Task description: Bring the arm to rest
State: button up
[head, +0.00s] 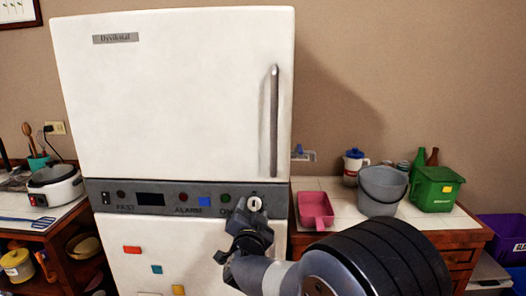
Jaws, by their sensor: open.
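My arm (350,265) reaches in from the bottom right in the head view. My gripper (246,222) is dark and sits in front of the lower right of the white appliance (180,90), close below a round pale knob (254,204) on its grey control panel (150,199). The gripper is open, and no object shows in it. I cannot tell whether it touches the panel. The wrist and gripper hide part of the panel and the lower door.
The upper door is shut, with a vertical handle (275,120). On the right counter stand a pink scoop (316,209), a grey bucket (382,190) and a green bin (434,188). A white cooker (54,186) stands on the left table. A purple box (503,236) is far right.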

jog(key=m+b, duration=0.1)
jog(key=m, duration=0.3)
jog(key=shift+a+m+b, duration=0.1)
jog(key=shift+m+b, duration=0.2)
jog(key=shift+m, duration=0.1)
jog(key=m+b, duration=0.1)
jog(key=m, duration=0.2)
jog(key=shift+r+m, duration=0.15)
jog(key=shift+m, duration=0.15)
jog(key=m, duration=0.4)
jog(key=shift+r+b, duration=0.1)
jog(key=shift+b, duration=0.25)
jog(key=m, duration=0.4)
jog(key=shift+r, duration=0.15)
jog(key=shift+m, duration=0.3)
